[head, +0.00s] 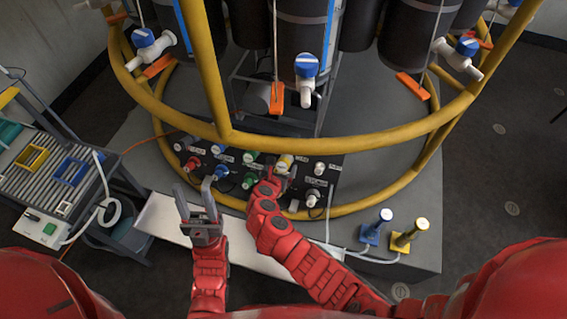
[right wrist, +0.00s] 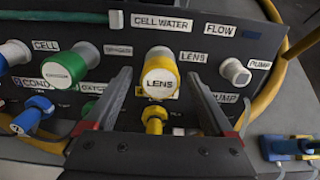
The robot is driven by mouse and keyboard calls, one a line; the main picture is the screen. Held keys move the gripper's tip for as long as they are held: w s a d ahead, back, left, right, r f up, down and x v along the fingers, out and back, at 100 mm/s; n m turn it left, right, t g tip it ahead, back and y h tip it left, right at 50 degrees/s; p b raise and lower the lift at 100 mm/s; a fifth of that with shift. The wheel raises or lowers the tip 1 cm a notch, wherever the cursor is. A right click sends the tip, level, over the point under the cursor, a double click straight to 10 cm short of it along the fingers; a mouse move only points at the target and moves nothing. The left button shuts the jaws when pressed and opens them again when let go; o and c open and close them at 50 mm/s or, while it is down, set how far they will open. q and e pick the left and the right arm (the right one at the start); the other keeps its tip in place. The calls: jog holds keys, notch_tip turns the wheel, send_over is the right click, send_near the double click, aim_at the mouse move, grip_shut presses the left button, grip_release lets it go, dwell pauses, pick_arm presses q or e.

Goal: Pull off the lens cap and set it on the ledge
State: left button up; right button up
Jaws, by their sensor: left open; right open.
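The lens cap (right wrist: 160,78) is a yellow, round cap with a white face reading LENS, on the black connector panel (right wrist: 120,45). It also shows in the head view (head: 285,163), partly beside my right gripper. My right gripper (head: 275,177) is open in front of the panel. In the right wrist view its two fingers stand left and right of the cap, with gaps to it; contact is not visible. My left gripper (head: 195,190) is open and empty, fingers up, above the pale ledge (head: 165,219) in front of the panel.
A yellow ring rail (head: 350,143) runs above the panel. A cart (head: 60,175) stands at the left. Blue and yellow pedestals (head: 375,229) stand at the right.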

jog(key=shift+p, duration=0.4)
dwell(0.3)
grip_shut()
dwell(0.4)
jog(key=shift+s+r, duration=0.1)
jog(key=shift+r, duration=0.05)
jog(key=shift+p+v, duration=0.8)
jog(key=shift+v, duration=0.25)
jog(key=shift+p+v, duration=1)
jog(key=shift+v, duration=0.8)
